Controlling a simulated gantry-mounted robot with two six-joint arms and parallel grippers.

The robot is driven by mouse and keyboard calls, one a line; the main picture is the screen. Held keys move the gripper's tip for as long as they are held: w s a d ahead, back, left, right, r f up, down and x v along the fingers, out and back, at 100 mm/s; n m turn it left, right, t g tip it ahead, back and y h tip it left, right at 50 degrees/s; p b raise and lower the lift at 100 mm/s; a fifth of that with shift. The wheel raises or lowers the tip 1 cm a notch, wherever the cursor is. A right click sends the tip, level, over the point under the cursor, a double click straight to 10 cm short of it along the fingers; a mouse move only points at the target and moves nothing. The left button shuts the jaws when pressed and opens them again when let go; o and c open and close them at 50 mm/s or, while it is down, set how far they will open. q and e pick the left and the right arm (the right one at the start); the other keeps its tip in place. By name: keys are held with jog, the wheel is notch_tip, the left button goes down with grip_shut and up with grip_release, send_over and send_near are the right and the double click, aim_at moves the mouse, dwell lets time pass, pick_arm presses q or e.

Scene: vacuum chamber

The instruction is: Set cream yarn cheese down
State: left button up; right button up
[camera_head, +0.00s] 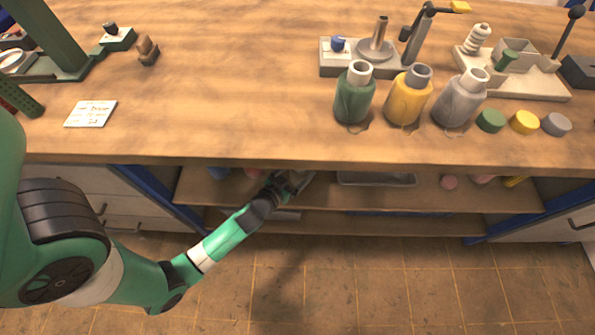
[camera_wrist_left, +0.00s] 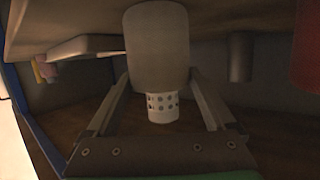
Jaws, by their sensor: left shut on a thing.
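My left gripper (camera_head: 290,184) reaches into the open shelf space under the bench top. In the left wrist view the gripper (camera_wrist_left: 161,80) is shut on the cream yarn cheese (camera_wrist_left: 157,50), with one finger on each side. The cheese looks dim grey-cream, with a white perforated tube (camera_wrist_left: 162,107) sticking out of one end. That wrist picture appears upside down, with the shelf board (camera_wrist_left: 60,20) along its top. The cheese's far end overlaps the board; I cannot tell whether it touches. In the head view the cheese is mostly hidden. My right gripper is not in view.
A grey tray (camera_head: 376,180) lies right of the gripper on the shelf (camera_head: 330,196), with small pink items (camera_head: 448,182) beyond. In the wrist view a dark cylinder (camera_wrist_left: 241,57) and a red thing (camera_wrist_left: 307,50) stand beside the cheese. The bench edge (camera_head: 300,162) overhangs.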

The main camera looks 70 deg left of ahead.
pick_arm(q)
jog(key=o, duration=1.3)
jog(key=shift+c, duration=0.2)
jog(key=v, duration=1.2)
jog(key=shift+a+r, duration=0.1)
jog(key=shift+r, duration=0.05)
